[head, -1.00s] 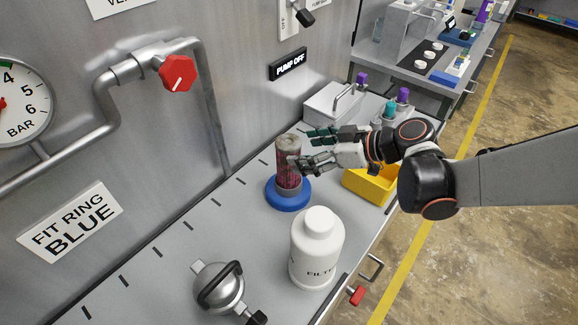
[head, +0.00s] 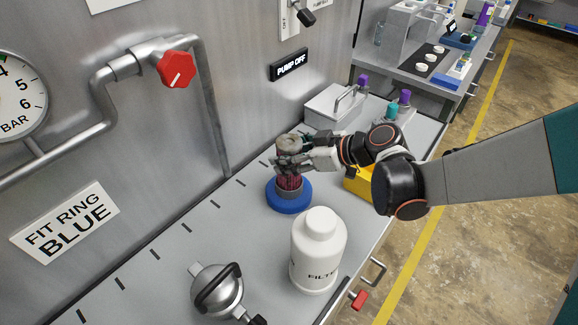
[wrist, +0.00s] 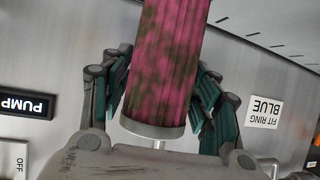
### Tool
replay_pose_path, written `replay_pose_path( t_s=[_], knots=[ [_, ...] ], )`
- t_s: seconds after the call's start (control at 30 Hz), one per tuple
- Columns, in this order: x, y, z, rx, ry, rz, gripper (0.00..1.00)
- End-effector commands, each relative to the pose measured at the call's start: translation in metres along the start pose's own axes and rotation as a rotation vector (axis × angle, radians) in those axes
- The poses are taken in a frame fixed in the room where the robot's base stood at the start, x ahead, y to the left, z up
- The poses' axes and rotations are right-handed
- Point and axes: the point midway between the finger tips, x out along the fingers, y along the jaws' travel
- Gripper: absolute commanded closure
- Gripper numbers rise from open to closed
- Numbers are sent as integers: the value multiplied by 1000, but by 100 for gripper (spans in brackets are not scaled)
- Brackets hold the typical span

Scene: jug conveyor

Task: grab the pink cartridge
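The pink cartridge (head: 289,182), a mottled pink and brown cylinder with a pale grey top, stands upright on a round blue base (head: 290,201). My gripper (head: 290,162) reaches it from the right, level with its upper half. Its fingers hide part of the cartridge in the head view. In the wrist view the cartridge (wrist: 166,65) stands between the green finger pads, which lie against both its sides. Its metal end rim shows close to my palm. My gripper appears shut on the cartridge.
A white filter bottle (head: 318,255) stands in front of the blue base, with a silver round vessel (head: 217,290) to its left. A yellow bin (head: 360,182) sits under my arm. A grey toolbox (head: 330,107) and purple-capped bottles stand behind. The metal wall is at left.

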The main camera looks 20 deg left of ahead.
Motion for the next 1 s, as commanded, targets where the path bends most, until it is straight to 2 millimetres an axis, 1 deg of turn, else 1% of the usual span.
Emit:
replay_pose_path(
  t_s=[0.03,0.07,0.1,0.4,0.57,0.77,1.0],
  knots=[
    [0,0,0,0,0,0,65],
    [0,0,0,0,0,0,72],
    [0,0,0,0,0,0,74],
    [0,0,-1,0,0,0,75],
    [-4,0,-7,0,0,0,75],
    [-15,0,-27,0,0,0,75],
    [-35,0,-64,0,0,0,75]
  ],
)
